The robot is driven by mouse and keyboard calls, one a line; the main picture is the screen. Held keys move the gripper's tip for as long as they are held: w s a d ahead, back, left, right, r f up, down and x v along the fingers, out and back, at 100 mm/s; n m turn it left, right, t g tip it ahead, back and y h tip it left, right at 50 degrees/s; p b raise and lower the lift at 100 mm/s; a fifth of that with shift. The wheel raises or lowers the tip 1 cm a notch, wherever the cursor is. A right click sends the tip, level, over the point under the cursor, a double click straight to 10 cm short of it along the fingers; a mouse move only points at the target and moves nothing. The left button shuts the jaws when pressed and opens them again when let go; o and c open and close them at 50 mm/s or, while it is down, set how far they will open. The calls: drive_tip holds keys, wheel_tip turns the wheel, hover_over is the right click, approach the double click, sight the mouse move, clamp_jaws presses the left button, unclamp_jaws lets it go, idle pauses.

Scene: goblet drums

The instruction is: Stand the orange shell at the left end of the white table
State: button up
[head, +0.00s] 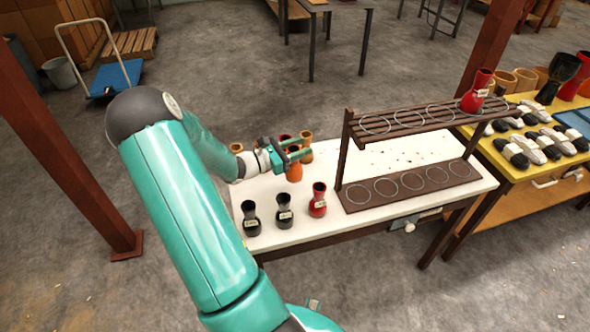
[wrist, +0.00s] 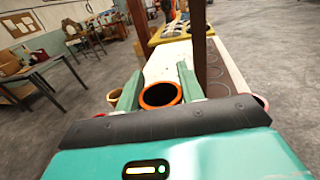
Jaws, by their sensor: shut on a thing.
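The orange shell (head: 294,172) is between the fingers of my gripper (head: 291,152), over the left part of the white table (head: 376,158). It looks upright, but I cannot tell whether its base touches the tabletop. In the wrist view, its open orange rim and dark inside (wrist: 160,95) face the camera between the two green fingers of my gripper (wrist: 158,88). My gripper is shut on it. My gripper and arm partly hide the table's left end.
Two black drums (head: 285,210) and a red drum (head: 318,202) stand along the table's front left. Tan shells (head: 306,148) and a red one (head: 285,138) stand behind my gripper. A brown rack (head: 411,191) with marked circles fills the right; a red drum (head: 473,97) stands on its upper shelf.

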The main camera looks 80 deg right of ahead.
sight(298, 163)
drive_tip(key=shift+w+d+f, duration=0.1)
drive_tip(key=shift+d+f, duration=0.05)
drive_tip(key=shift+f, duration=0.4)
drive_tip(key=shift+w+d+f, duration=0.1)
drive_tip(key=shift+d+f, duration=0.05)
drive_tip(key=shift+f, duration=0.35)
drive_tip(key=shift+s+a+f, duration=0.1)
drive_tip(key=shift+a+f, duration=0.15)
drive_tip(key=shift+f, duration=0.3)
drive_tip(key=shift+d+f, duration=0.1)
drive_tip(key=shift+f, duration=1.45)
drive_tip(key=shift+f, duration=0.2)
drive_tip(key=o, duration=1.3)
